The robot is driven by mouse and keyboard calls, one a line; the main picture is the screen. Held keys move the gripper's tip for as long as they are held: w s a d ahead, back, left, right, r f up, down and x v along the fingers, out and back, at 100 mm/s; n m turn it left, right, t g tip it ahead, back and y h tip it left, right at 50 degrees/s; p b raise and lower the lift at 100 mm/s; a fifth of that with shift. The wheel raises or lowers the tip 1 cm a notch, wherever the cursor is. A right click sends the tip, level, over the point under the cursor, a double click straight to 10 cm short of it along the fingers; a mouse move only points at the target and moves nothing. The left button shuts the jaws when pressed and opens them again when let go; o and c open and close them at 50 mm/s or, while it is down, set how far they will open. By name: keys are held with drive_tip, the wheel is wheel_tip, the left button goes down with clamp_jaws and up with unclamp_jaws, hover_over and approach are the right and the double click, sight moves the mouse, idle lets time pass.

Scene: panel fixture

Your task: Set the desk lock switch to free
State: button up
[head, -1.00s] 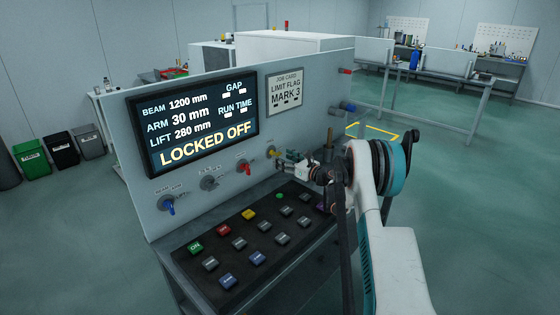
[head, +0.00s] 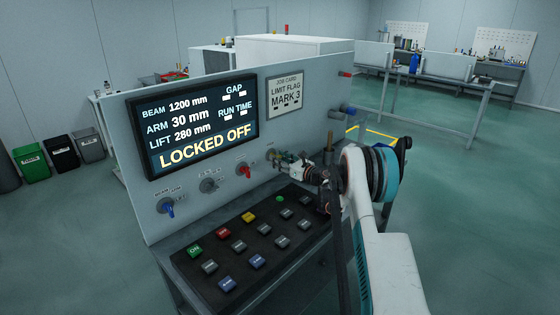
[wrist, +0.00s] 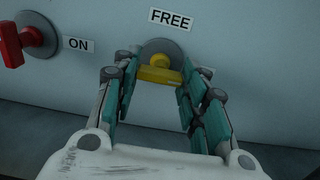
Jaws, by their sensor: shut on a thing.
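The desk lock switch (wrist: 160,73) is a yellow handle on a round grey plate, below a FREE label (wrist: 170,19) in the wrist view. Its handle lies nearly level, tilted slightly down to the right. My gripper (wrist: 157,82) is shut on it, with a teal-padded finger at each side. A second label (wrist: 206,72) to its right is mostly hidden by a finger. In the head view my gripper (head: 286,161) covers most of the switch. The panel screen (head: 195,122) reads LOCKED OFF.
A red switch (wrist: 14,46) with an ON label sits left of the yellow one. Grey (head: 209,184) and blue (head: 167,208) switches lie farther left. A sloped button desk (head: 238,260) juts out below my gripper. A job card (head: 285,92) hangs above.

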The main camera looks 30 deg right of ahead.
drive_tip(key=shift+n+b, duration=0.45)
drive_tip(key=shift+n, duration=8.55)
drive_tip(key=o, duration=1.1)
drive_tip(key=shift+c, duration=0.2)
drive_tip(key=v, duration=1.2)
